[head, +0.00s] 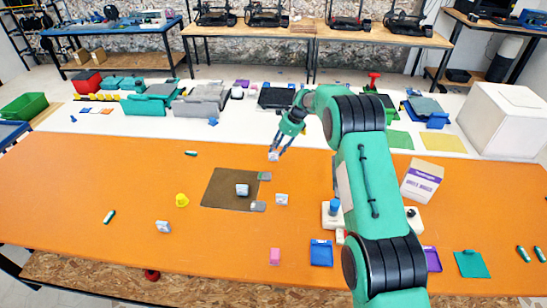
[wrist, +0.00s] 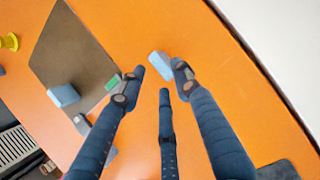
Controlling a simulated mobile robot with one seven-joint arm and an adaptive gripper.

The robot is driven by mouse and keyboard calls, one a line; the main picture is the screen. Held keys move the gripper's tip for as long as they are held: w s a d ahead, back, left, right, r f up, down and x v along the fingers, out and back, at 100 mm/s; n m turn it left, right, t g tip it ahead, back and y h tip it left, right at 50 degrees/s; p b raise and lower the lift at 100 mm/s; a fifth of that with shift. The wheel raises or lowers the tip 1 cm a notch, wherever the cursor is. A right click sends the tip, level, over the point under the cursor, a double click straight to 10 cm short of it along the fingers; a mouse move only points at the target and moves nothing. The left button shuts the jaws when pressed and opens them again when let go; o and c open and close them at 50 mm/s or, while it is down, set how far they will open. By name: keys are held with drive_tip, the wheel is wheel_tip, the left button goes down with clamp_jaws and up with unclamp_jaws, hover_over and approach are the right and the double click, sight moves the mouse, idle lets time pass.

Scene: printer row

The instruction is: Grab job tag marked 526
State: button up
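Several small pale blue-white tag blocks are in the head view; I cannot read a number on any. One tag (head: 273,156) is at my gripper's fingertips, near the table's far edge. It also shows in the wrist view (wrist: 159,65), between and just beyond the fingertips, close to the right finger. My three-fingered gripper (head: 280,147) has its fingers spread, with a gap between the left fingertip and the tag; it shows large in the wrist view (wrist: 158,76). Other tags lie on the brown mat (head: 221,185), right of it (head: 281,199) and at front left (head: 162,227).
A yellow piece (head: 182,200) sits left of the mat. A pink block (head: 275,256), a blue tray (head: 321,253) and a white-and-purple box (head: 421,180) stand right of centre. Green cylinders lie about. The orange table (head: 80,185) is largely bare at left.

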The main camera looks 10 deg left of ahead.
sight(275, 152)
drive_tip(key=shift+b+x, duration=0.85)
drive_tip(key=shift+x, duration=1.75)
drive_tip(key=shift+c, duration=0.3)
drive_tip(key=c, duration=0.6)
